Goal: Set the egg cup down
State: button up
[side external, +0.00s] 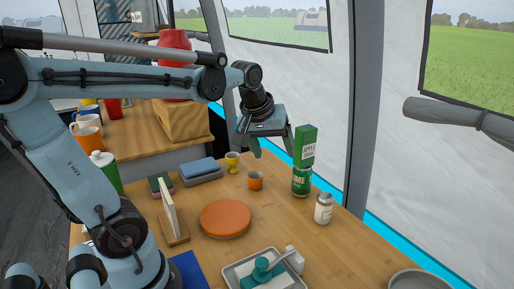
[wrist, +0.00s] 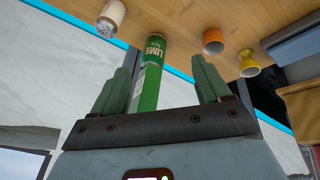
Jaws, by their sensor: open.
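A small yellow egg cup (side external: 232,162) with a stem stands upright on the wooden table. It also shows in the wrist view (wrist: 249,64). A small orange cup (side external: 255,180) stands beside it, and also shows in the wrist view (wrist: 213,42). My gripper (side external: 271,150) is open in the air above the table, to the right of the egg cup and apart from it. In the wrist view its two green fingers (wrist: 160,78) are spread, with a green carton seen between them. I cannot see anything held.
The green carton (side external: 305,142) and a green lime can (side external: 301,182) stand close to my gripper's right. An orange round board (side external: 225,219), a metal tray (side external: 238,275) and blue-grey boxes (side external: 201,168) lie around. Bare table lies right of the orange board.

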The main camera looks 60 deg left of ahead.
jog(key=s+d+f+m+t, duration=0.1)
jog(key=s+d+f+m, duration=0.1)
jog(key=d+m, duration=0.2)
jog(key=s+d+f+m+t+h, duration=0.1)
jog(key=s+d+f+m, duration=0.1)
jog(key=s+d+m, duration=0.1)
jog(key=shift+s+d+f+m+t, duration=0.3)
jog(key=shift+s+d+m, duration=0.05)
jog(key=shift+d+m, duration=0.6)
